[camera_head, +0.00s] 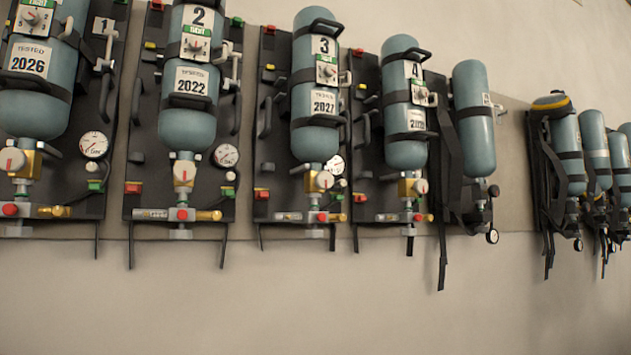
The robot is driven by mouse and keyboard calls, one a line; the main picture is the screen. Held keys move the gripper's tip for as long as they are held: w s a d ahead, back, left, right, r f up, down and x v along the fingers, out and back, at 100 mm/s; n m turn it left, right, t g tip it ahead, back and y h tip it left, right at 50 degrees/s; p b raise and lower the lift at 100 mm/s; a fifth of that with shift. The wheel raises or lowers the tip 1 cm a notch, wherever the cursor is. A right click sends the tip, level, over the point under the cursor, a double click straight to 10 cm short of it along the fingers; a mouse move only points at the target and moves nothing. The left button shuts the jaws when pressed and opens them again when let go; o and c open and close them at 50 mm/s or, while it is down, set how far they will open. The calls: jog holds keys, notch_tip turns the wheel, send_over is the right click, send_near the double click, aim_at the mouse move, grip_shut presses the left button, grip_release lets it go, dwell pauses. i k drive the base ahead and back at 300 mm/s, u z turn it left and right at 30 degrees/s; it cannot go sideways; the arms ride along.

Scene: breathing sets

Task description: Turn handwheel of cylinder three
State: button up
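Cylinder three (315,95) is a teal bottle mounted neck down on a dark backplate, marked with a "3" label and a "2027" tested label. Its handwheel (324,180) is a small pale round knob on the brass valve under the bottle neck. A white gauge (336,166) sits just right of and behind the handwheel, partly covered by the bottle. A red button (322,217) and brass fitting are below. My gripper does not show in this view, so its place relative to the handwheel cannot be seen.
Similar sets stand on both sides: cylinder one (38,85), cylinder two (190,95) and cylinder four (404,110). Further bottles with black harnesses (567,150) hang at the right. Black straps dangle below the backplates. The wall below (300,300) is bare.

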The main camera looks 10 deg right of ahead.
aim_at(323, 180)
jog(key=u, duration=1.25)
jog(key=i, duration=1.05)
jog(key=z, duration=0.1)
